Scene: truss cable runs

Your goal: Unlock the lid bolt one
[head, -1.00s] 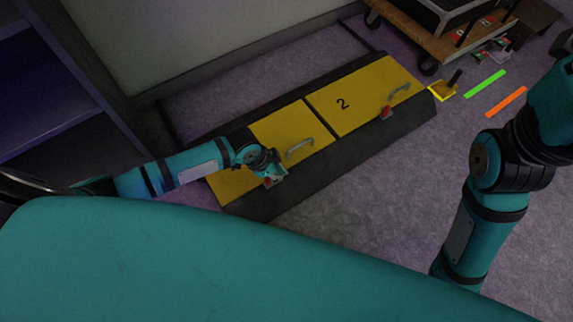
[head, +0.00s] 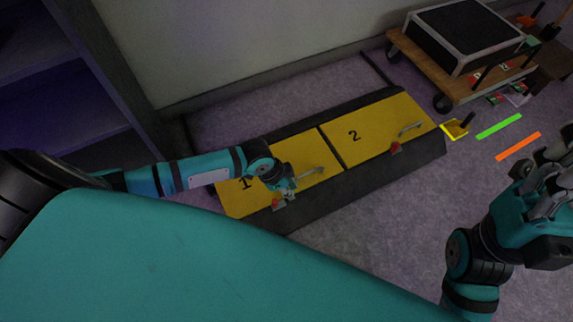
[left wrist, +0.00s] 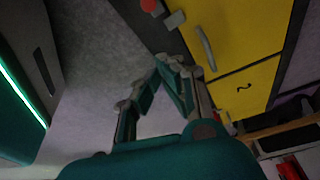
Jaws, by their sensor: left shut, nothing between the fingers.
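Lid one (head: 232,202) is a yellow panel marked 1, lying flat in a dark floor frame, with a grey handle (head: 308,172). Its bolt has a red knob (head: 276,203) at the lid's near edge. The knob (left wrist: 150,6) also shows at the top of the left wrist view, beside a grey block (left wrist: 175,20). My left gripper (head: 287,190) is at the near edge of lid one, just right of the knob. In the left wrist view its fingertips (left wrist: 172,64) meet with nothing between them, apart from the knob. My right gripper (head: 548,172) is raised at the right; its fingers are unclear.
Lid two (head: 370,125), with its own red knob (head: 396,147), adjoins on the right. A wheeled wooden cart (head: 455,62) stands at the back right.

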